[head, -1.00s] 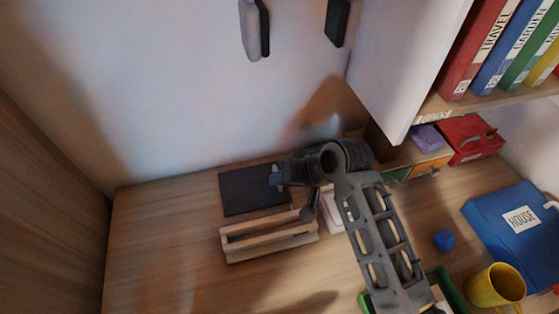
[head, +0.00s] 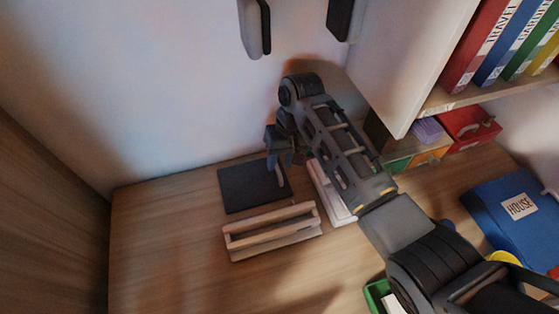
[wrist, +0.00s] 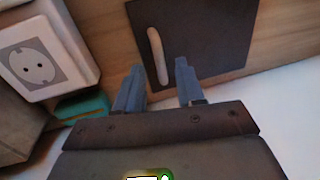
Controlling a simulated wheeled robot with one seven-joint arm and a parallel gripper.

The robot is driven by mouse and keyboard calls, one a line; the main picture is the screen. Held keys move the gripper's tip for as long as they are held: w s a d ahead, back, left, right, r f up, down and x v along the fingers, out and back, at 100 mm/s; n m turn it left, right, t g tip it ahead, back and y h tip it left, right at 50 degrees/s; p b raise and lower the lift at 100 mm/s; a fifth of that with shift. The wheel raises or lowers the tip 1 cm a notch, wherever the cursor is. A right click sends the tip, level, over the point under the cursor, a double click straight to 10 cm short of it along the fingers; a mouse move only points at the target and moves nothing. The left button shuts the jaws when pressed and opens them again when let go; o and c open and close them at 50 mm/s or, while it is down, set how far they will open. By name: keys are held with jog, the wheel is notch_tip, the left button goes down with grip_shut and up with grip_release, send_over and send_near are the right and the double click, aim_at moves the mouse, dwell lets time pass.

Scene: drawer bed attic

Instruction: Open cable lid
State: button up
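The cable lid (head: 243,188) is a dark square panel lying flat and closed in the desk top near the wall. It also shows in the wrist view (wrist: 215,35), with a pale upright bar handle (wrist: 157,56) near its left edge. My gripper (head: 279,160) is above the lid's right part, at the handle side. In the wrist view my gripper (wrist: 158,84) has its two blue-grey fingers apart, with nothing between them. The handle appears beyond the fingertips, roughly between them. I cannot tell the exact gap.
A wooden tray (head: 272,242) lies in front of the lid. A white box with a socket (wrist: 38,62) stands right beside it in the head view. The wall (head: 150,90) is close behind. A blue HOUSE box (head: 505,225) is at right. The desk's left is clear.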

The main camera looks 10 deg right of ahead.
jog(key=shift+a+f, duration=0.15)
jog(key=shift+f, duration=0.5)
grip_shut()
dwell(1.0)
